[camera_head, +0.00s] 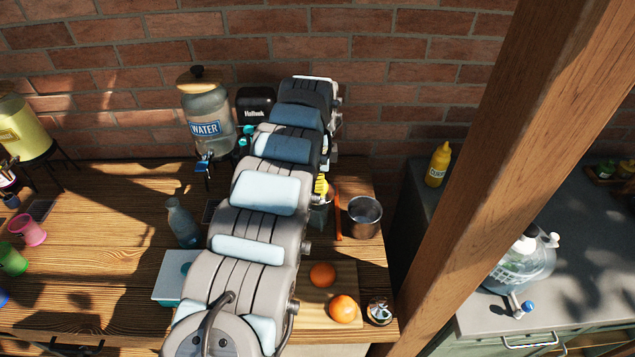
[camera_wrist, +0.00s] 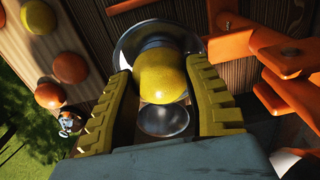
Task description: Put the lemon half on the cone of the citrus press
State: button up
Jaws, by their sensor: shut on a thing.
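My gripper (camera_wrist: 163,88), with yellow ribbed fingers, is shut on the lemon half (camera_wrist: 166,75), a rounded yellow piece. In the wrist view the lemon half is in front of a round metal rim (camera_wrist: 128,48), which looks like the bowl of the citrus press. I cannot tell whether they touch. The cone does not show; the lemon half or fingers may hide it. Orange lever-like parts (camera_wrist: 275,55) stand at the right in the wrist view. In the head view my arm hides most of this spot; only a bit of yellow finger (camera_head: 321,187) shows.
A metal pot (camera_head: 364,217) stands right of my gripper, with an orange bar (camera_head: 338,213) between. A bottle (camera_head: 183,224) and water dispenser (camera_head: 207,122) stand left of my arm.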

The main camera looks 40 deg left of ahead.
jog(key=shift+f, duration=0.15)
jog(key=o, duration=1.1)
jog(key=shift+c, duration=0.2)
jog(key=shift+r, duration=2.95)
